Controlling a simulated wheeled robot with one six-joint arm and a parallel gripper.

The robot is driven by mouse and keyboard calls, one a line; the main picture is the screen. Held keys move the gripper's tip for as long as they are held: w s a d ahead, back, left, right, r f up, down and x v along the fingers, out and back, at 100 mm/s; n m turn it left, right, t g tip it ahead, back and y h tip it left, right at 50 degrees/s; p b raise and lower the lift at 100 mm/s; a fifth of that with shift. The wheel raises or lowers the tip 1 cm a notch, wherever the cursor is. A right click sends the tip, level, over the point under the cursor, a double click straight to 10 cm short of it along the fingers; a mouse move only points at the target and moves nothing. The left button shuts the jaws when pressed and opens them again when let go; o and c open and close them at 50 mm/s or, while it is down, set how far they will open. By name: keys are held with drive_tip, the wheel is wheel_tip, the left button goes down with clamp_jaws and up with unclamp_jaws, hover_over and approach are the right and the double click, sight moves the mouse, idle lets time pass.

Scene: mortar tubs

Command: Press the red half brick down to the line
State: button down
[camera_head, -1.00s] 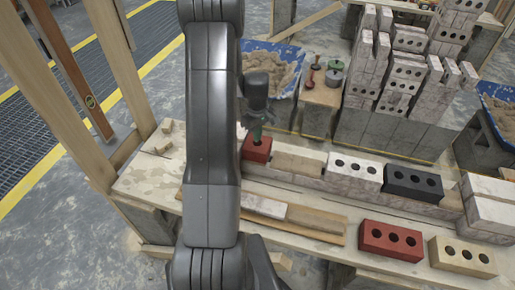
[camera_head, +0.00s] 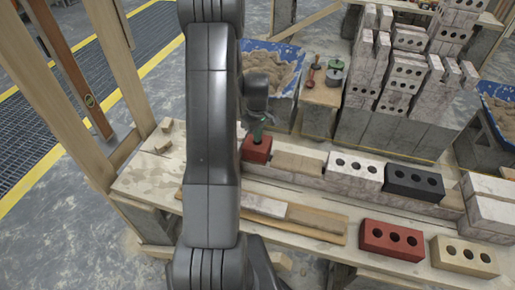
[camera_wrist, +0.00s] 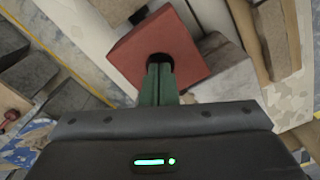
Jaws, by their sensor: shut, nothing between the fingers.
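The red half brick (camera_head: 257,151) sits at the left end of the row on the workbench, partly hidden behind my arm. In the wrist view the red half brick (camera_wrist: 180,42) shows one dark round hole in its top. My gripper (camera_head: 257,137) is over the half brick, with its green fingers shut together and nothing between them. In the wrist view the fingertips of my gripper (camera_wrist: 160,67) are at the hole and overlap it. I cannot tell how far they reach in.
A whole red brick (camera_head: 392,240) and a cream brick (camera_head: 464,256) lie at the front. A blue mortar tub (camera_head: 270,75) stands behind.

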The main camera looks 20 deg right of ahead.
drive_tip(key=shift+f+b, duration=0.75)
drive_tip(key=shift+f, duration=0.05)
idle(2.3)
drive_tip(key=shift+r, duration=0.1)
drive_tip(key=shift+r+p, duration=1.45)
drive_tip(key=shift+r, duration=1)
drive_tip(key=shift+r, duration=0.1)
